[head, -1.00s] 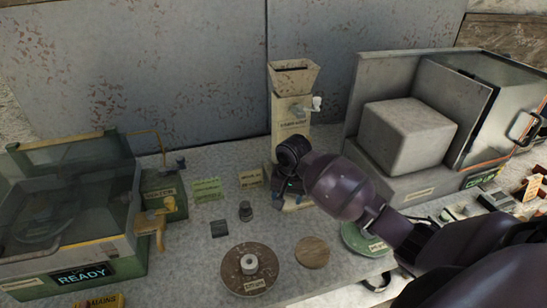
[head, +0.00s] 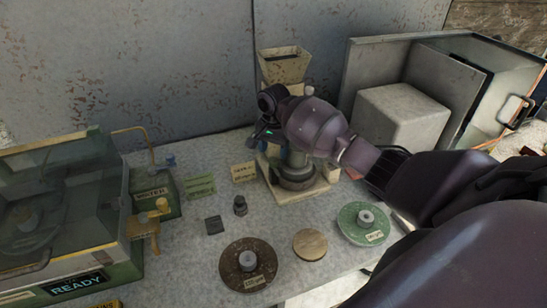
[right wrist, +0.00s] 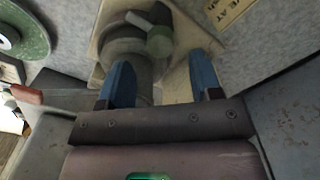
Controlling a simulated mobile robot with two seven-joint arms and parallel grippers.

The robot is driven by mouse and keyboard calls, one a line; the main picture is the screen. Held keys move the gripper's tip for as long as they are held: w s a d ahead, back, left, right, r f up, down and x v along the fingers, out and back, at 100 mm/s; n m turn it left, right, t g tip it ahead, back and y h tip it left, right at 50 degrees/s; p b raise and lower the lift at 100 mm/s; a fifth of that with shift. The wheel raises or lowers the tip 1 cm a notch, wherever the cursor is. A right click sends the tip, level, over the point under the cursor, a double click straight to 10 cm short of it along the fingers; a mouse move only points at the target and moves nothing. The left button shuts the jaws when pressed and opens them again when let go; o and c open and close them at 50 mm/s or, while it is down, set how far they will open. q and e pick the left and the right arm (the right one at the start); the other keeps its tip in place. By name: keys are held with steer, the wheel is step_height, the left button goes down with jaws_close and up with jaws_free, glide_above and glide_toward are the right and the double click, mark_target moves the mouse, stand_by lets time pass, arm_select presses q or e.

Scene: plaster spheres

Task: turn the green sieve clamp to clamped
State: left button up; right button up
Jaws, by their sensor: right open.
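The green sieve clamp (right wrist: 159,42) shows in the right wrist view as a short green-ended lever on a grey round body (right wrist: 128,52). My right gripper (right wrist: 162,68) is open; its two blue fingers point toward the clamp, with the green end ahead of the gap between them. I see no contact. In the head view my right gripper (head: 258,137) is in front of the upright hopper device (head: 283,66), and the clamp cannot be made out there. The device's round grey lower part (head: 297,176) shows below my arm. My left gripper is not in view.
Left is a glass-lidded machine (head: 60,215) reading READY. A brown disc (head: 236,279), a tan disc (head: 309,245) and a green disc (head: 353,232) lie in front. A large grey case (head: 455,90) stands right. Small dark weights (head: 240,206) sit left of the device.

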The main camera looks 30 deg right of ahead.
mark_target(274, 160)
steer(key=shift+f, duration=2)
steer(key=c, duration=0.9)
